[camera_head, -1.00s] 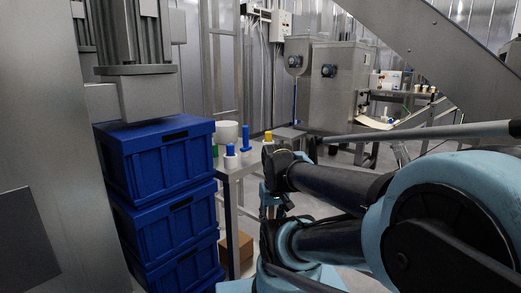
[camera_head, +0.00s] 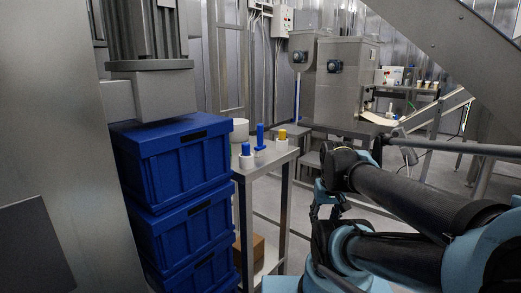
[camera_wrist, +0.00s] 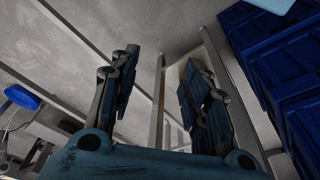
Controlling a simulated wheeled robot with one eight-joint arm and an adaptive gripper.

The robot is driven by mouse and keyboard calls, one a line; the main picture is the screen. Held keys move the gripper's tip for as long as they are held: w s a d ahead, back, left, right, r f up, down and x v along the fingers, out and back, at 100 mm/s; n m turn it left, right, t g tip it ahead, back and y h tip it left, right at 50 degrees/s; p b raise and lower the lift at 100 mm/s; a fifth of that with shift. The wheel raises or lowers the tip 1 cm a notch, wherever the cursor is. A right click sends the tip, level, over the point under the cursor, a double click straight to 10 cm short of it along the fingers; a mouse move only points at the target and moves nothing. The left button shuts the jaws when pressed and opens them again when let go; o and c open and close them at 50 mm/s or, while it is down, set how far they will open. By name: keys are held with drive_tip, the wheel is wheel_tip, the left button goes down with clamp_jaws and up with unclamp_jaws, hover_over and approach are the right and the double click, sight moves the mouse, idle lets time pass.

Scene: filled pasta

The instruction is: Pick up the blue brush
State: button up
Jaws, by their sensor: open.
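A tall upright blue piece with a white base (camera_head: 260,138), which looks like the blue brush, stands on a small metal table left of centre in the head view. A shorter blue-topped white piece (camera_head: 246,156) stands just left of it, so I cannot be sure which one is the brush. My gripper (camera_head: 326,203) is lower and to the right of the table, apart from these pieces and partly hidden by my arm. In the wrist view my gripper (camera_wrist: 160,88) is open, with nothing between its two fingers. No brush can be made out there.
The metal table (camera_head: 268,162) also holds a yellow-topped white piece (camera_head: 282,139) and a white tub (camera_head: 239,130). Stacked blue crates (camera_head: 172,165) stand close at its left. A cardboard box (camera_head: 256,250) sits below. Grey machines (camera_head: 343,85) stand behind.

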drive_tip(key=w+a+r+n, duration=0.2)
drive_tip(key=w+r+n, duration=0.4)
drive_tip(key=r, duration=0.6)
wheel_tip(320, 180, up, 22)
drive_tip(key=n+g, duration=0.2)
drive_tip(key=n, duration=1.3)
hover_over(261, 137)
drive_tip(key=w, duration=0.2)
drive_tip(key=f, duration=1.6)
drive_tip(key=shift+s+f, duration=0.2)
drive_tip(key=shift+c, duration=0.3)
clamp_jaws()
